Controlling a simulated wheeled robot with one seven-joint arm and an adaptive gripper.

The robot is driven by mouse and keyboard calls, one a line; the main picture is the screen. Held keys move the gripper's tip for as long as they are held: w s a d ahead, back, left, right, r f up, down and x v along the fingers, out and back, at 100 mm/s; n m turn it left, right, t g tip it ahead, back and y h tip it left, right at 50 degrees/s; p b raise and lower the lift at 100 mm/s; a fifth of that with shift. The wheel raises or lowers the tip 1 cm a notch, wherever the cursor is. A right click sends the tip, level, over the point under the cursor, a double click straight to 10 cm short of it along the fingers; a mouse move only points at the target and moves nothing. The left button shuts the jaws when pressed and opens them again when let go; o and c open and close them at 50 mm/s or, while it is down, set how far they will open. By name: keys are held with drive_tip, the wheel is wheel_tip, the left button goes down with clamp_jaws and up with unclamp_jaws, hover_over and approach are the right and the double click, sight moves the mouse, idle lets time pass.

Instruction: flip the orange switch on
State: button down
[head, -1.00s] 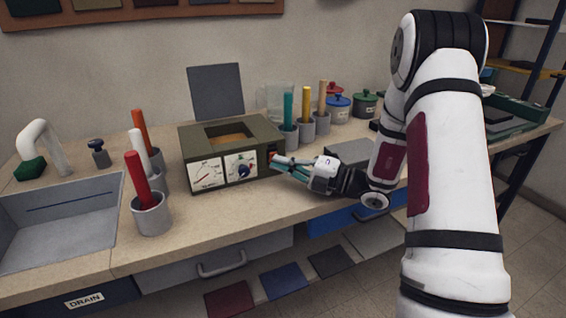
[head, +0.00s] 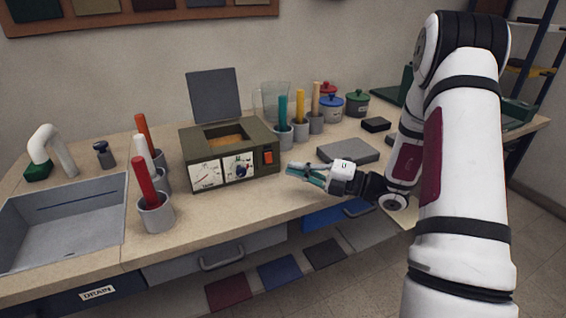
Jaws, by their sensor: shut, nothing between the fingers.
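The orange switch (head: 268,157) is on the right end of the front of an olive-green box (head: 210,143) with an open lid. It is small in the head view, and I cannot tell which way its rocker is tilted. The box front also has a white dial panel (head: 206,174) and a second panel with a dark knob (head: 239,167). My gripper (head: 291,169) is shut and empty above the counter, to the right of the switch and apart from it. Its fingers point left toward the box.
Cups with coloured sticks, including a grey cup with a red stick (head: 156,213), stand left of the box and behind it on the right. A flat grey block (head: 348,151) lies behind my gripper. A sink (head: 60,222) is at left.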

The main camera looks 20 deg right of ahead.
drive_tip(key=v, duration=0.2)
drive_tip(key=r+v, duration=0.1)
drive_tip(key=v, duration=0.2)
drive_tip(key=shift+s+d+r, duration=0.1)
drive_tip(key=shift+s+d, duration=0.1)
drive_tip(key=shift+s, duration=0.1)
drive_tip(key=s+a+r+n+g+h+p, duration=0.1)
drive_tip(key=s+a+r+n+g+p, duration=0.1)
drive_tip(key=s+a+r+n+g, duration=0.6)
drive_tip(key=s+a+r+n+g+h+p, duration=0.25)
drive_tip(key=s+a+r+n+g, duration=0.2)
drive_tip(key=s+a+n, duration=0.75)
drive_tip(key=s+d+r+n+t+h+p, duration=0.2)
drive_tip(key=s+d+r+n+h, duration=0.1)
drive_tip(key=n, duration=0.9)
drive_tip(key=s+d+r+n+t+h+p, duration=0.1)
drive_tip(key=s+d+r+n+h+p, duration=0.2)
drive_tip(key=n, duration=0.9)
drive_tip(key=s+r+h, duration=0.2)
drive_tip(key=s+h, duration=0.2)
drive_tip(key=shift+d+t, duration=0.25)
drive_tip(key=shift+t, duration=0.1)
